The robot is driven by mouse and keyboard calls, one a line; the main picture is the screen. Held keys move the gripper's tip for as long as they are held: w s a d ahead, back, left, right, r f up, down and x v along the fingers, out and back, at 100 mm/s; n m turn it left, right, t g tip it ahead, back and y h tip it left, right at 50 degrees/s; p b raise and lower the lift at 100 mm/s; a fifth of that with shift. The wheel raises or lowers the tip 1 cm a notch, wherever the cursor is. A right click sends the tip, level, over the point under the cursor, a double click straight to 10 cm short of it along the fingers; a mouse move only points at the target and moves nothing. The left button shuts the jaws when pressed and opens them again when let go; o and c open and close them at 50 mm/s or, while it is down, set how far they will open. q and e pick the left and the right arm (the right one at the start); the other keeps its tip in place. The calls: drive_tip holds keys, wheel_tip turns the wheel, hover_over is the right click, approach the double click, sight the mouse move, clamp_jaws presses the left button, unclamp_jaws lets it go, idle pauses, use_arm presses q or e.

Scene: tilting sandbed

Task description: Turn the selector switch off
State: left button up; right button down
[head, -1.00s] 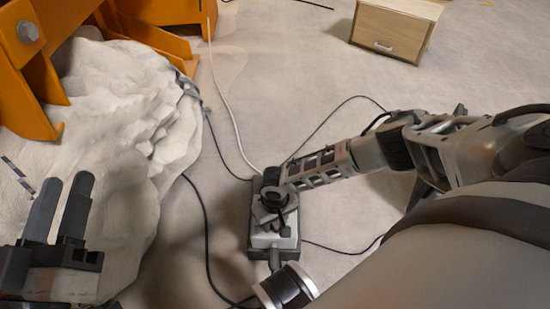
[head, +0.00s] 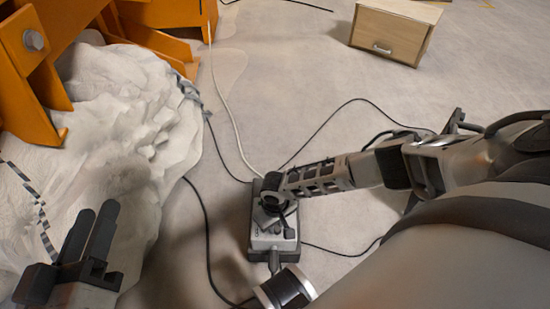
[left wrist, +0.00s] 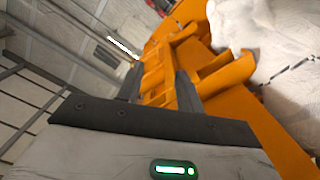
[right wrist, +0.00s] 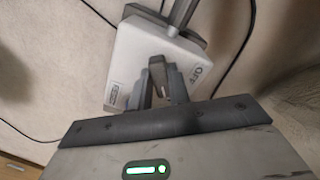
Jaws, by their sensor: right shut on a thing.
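A light grey control box (head: 262,241) on a dark base stands on the floor, with a cable at its near end. It also shows in the right wrist view (right wrist: 133,62). My right gripper (right wrist: 161,76) is over the box, its fingers closed around the selector switch (right wrist: 157,66), which is mostly hidden between them. Lettering that looks like "OFF" is beside the fingers, on the right of that view. In the head view my right wrist hides much of the box's top. My left gripper (head: 96,210) is open and empty, near the sandy mound, away from the box.
A pale sand mound (head: 100,130) lies at the left under an orange steel frame (head: 160,12). Black and white cables run over the floor around the box. A wooden cabinet (head: 392,32) stands at the back. The floor right of the box is mostly clear.

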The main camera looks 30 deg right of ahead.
drive_tip(key=shift+s+r+n+p, duration=0.1)
drive_tip(key=shift+r+n+p, duration=0.05)
drive_tip(key=shift+n+p, duration=0.2)
drive_tip(key=n, duration=0.2)
drive_tip(key=shift+d+n, duration=0.1)
drive_tip(key=shift+n, duration=0.25)
drive_tip(key=n, duration=0.3)
drive_tip(key=shift+d+n, duration=0.1)
drive_tip(key=shift+n, duration=0.2)
use_arm(q)
drive_tip(key=shift+s+f+g+y, duration=0.3)
drive_tip(key=shift+f+g, duration=0.2)
drive_tip(key=shift+f, duration=0.1)
use_arm(e)
drive_tip(key=shift+w+n, duration=0.2)
drive_tip(key=shift+n, duration=1.8)
drive_tip(key=c, duration=1.3)
unclamp_jaws()
use_arm(q)
drive_tip(key=shift+r, duration=0.1)
